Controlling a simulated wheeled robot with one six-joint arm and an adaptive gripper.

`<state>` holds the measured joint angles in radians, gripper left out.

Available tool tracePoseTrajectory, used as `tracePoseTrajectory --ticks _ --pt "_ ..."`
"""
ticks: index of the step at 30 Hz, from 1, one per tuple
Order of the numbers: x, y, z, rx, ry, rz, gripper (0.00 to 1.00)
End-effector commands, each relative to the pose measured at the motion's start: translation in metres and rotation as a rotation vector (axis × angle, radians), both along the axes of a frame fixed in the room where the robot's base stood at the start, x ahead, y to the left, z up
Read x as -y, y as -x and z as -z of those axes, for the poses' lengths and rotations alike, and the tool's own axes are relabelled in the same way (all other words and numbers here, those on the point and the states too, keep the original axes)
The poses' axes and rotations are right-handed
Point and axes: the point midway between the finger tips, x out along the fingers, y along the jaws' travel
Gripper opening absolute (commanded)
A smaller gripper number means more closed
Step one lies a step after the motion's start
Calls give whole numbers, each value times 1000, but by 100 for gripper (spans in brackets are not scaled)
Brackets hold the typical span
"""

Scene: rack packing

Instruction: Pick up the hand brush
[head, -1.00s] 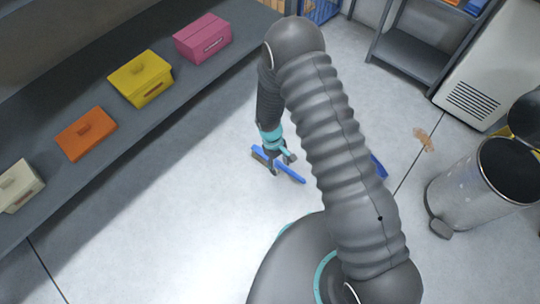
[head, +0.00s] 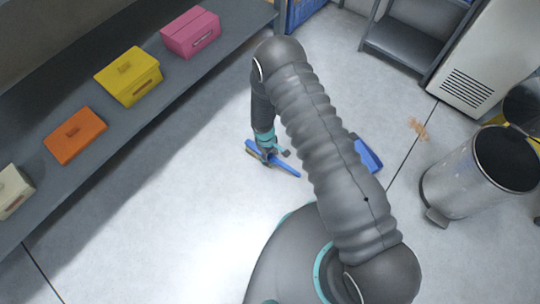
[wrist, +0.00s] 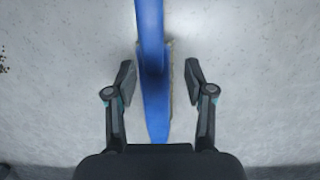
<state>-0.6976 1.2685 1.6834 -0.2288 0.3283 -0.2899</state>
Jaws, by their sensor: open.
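The blue hand brush (head: 284,169) lies on the pale floor in the head view, partly hidden by my gripper (head: 268,158). In the wrist view the blue brush (wrist: 153,75) runs up the middle of the picture, with pale bristles along its right side. My gripper (wrist: 160,85) is open, with one finger on each side of the brush. A gap shows between each fingertip and the brush. I cannot tell the exact height of the fingertips above the floor.
A blue dustpan (head: 368,155) lies right of my arm, partly hidden. A brown spill (head: 418,128) is beyond it, near a metal pedal bin (head: 460,185). A grey shelf (head: 120,135) with several coloured boxes runs along the left. Floor left of the brush is clear.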

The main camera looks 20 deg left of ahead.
Motion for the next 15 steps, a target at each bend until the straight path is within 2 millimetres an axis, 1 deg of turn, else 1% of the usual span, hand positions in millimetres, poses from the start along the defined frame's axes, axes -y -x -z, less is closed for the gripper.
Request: tracePoseTrajectory --ticks 6,9,12,15 --pt "10 0 27 -1 2 2 54" --pt "11 1 39 -1 2 1 54" --pt "12 1 46 -1 1 1 54" --pt "12 1 49 0 0 1 54"
